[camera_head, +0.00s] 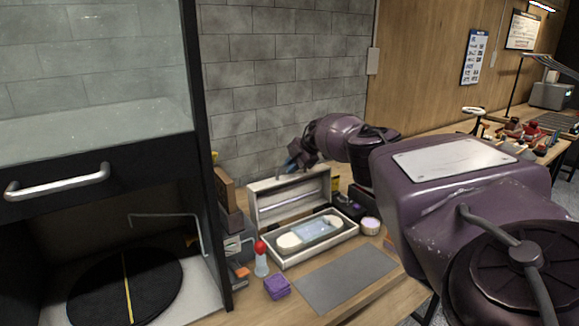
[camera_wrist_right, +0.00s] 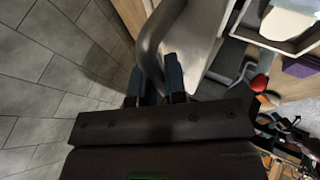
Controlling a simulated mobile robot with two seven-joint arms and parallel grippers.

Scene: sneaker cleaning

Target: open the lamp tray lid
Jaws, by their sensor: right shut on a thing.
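The lamp tray (camera_head: 328,248) is a pale box on the bench with its lid (camera_head: 291,201) raised roughly upright at the back. A white and light-blue lamp (camera_head: 317,229) lies inside it. My right gripper (camera_head: 291,163) is at the lid's top edge, reaching in from the right. In the right wrist view, its dark blue fingers (camera_wrist_right: 153,82) are shut on a curved grey handle (camera_wrist_right: 152,45) beside the pale lid (camera_wrist_right: 192,40). The tray's inside shows in the upper right of that view. My left gripper is not in view.
A glass-fronted cabinet (camera_head: 95,150) stands close at the left. A brick wall (camera_head: 275,80) is behind. A small round jar (camera_head: 370,225) stands right.

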